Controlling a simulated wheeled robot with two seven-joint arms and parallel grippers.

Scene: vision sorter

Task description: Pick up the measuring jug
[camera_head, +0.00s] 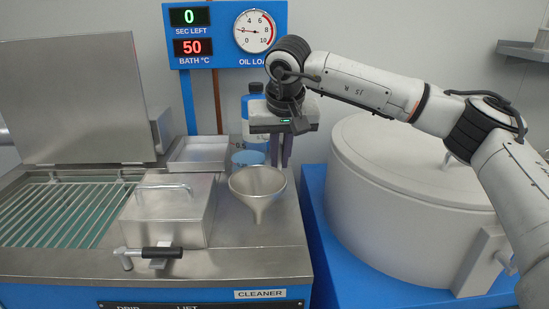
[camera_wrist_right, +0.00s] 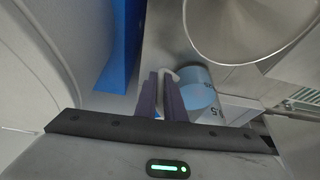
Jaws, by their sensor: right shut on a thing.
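My right gripper (camera_head: 282,160) points down at the jug's right side in the head view and is shut on the handle. I cannot tell whether the jug touches the surface. My left gripper is not in view.
A blue and white bottle (camera_head: 254,108) stands behind the jug. A shallow steel tray (camera_head: 199,153) and a lidded steel box (camera_head: 168,208) lie to the left. A large pale drum (camera_head: 400,205) stands close on the right. A display panel (camera_head: 225,40) rises behind.

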